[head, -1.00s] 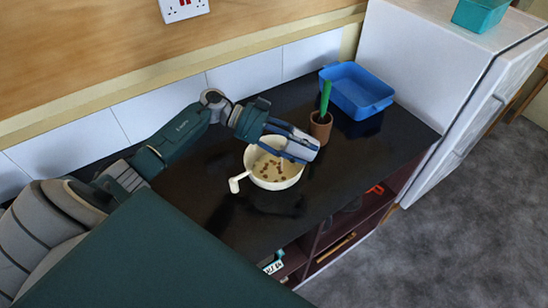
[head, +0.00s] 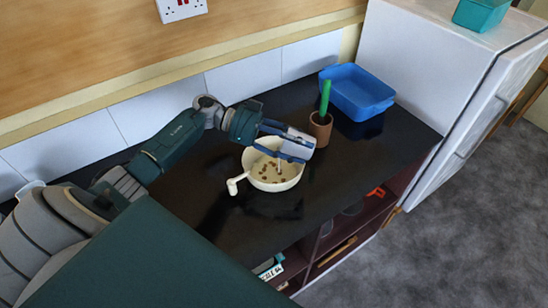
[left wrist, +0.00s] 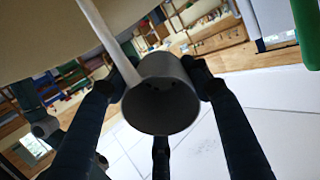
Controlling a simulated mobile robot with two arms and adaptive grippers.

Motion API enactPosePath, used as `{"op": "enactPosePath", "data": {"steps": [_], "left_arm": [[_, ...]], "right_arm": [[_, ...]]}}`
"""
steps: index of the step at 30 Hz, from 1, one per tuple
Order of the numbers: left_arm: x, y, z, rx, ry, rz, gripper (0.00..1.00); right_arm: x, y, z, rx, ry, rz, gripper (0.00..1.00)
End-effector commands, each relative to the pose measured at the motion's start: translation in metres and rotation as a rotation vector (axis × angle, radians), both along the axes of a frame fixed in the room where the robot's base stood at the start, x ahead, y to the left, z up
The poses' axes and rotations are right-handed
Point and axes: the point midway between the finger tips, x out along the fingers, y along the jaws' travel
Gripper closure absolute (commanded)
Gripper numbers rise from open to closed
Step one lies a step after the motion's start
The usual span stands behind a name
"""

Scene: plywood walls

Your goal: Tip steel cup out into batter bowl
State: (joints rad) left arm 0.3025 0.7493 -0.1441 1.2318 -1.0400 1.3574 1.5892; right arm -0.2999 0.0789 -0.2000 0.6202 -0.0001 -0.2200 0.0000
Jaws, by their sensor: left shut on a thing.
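The batter bowl (head: 247,182) is a cream bowl with a handle at its left. It stands on the dark counter and holds pale contents with several brown bits. My left gripper (head: 285,145) is over the bowl's far right side. It is shut on the grey steel cup (head: 298,149), which is tilted over the bowl and partly hidden by the fingers. In the left wrist view the cup (left wrist: 163,98) sits between the fingers. A thin pale streak (left wrist: 108,42) runs from it; in the head view it drops into the bowl. My right gripper is not in view.
A brown pot (head: 320,131) with a green-handled thing (head: 325,97) stands close right of the cup. A blue tray (head: 360,92) is behind it. A white cabinet (head: 430,70) bounds the counter at right. The counter's front left (head: 215,215) is clear.

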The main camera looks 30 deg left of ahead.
Motion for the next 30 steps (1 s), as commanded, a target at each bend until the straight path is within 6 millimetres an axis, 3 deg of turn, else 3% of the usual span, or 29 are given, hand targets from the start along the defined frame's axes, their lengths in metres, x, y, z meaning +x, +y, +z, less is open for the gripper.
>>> {"op": "enactPosePath", "data": {"steps": [30], "left_arm": [[-0.003, 0.009, 0.01, -0.107, -0.036, 0.0, 0.8]], "right_arm": [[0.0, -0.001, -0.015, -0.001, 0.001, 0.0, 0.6]]}}
